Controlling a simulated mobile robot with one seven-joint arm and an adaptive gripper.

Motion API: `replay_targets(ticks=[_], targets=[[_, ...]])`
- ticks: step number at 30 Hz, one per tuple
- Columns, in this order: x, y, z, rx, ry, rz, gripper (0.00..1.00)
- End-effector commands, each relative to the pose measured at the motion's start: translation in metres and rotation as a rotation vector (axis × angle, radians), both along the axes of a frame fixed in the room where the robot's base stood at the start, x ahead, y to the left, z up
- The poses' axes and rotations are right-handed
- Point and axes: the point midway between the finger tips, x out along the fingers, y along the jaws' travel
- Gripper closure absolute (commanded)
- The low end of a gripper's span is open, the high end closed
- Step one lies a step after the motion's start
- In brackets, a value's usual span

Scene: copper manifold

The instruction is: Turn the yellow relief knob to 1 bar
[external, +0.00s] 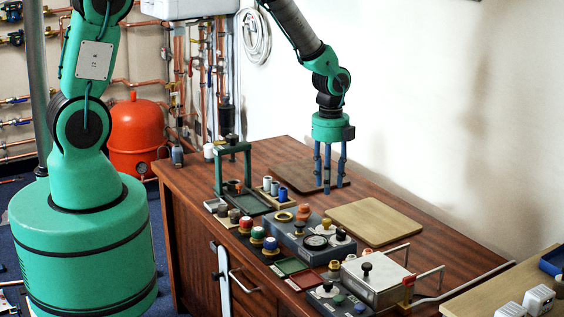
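My gripper (332,184) points straight down over a dark brown board (291,171) at the back of the wooden cabinet top. Its blue fingers stand apart with nothing visible between them. A blue-grey box (291,240) in front of it carries a round dial gauge (315,242) and several knobs. A flat yellow ring-shaped part (284,216) sits on its left end; I cannot tell whether this is the relief knob. My gripper is behind and above this box, apart from it. The dial's marks and any pointer are too small to read.
A green frame (233,148) stands left of the box. A light wooden board (382,222) lies to its right. A silver box (376,282) with a black knob and metal rails is at the front right. Several coloured knobs and small parts crowd the cabinet's front edge.

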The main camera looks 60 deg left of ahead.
Motion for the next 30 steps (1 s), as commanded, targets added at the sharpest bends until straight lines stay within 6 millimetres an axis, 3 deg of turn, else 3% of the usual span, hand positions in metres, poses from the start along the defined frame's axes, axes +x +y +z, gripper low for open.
replay_targets(ticks=[18, 30], targets=[[-0.001, 0.0, -0.095, 0.0, 0.003, 0.0, 0.61], [0.0, 0.0, -0.111, 0.0, 0.0, 0.0, 0.61]])
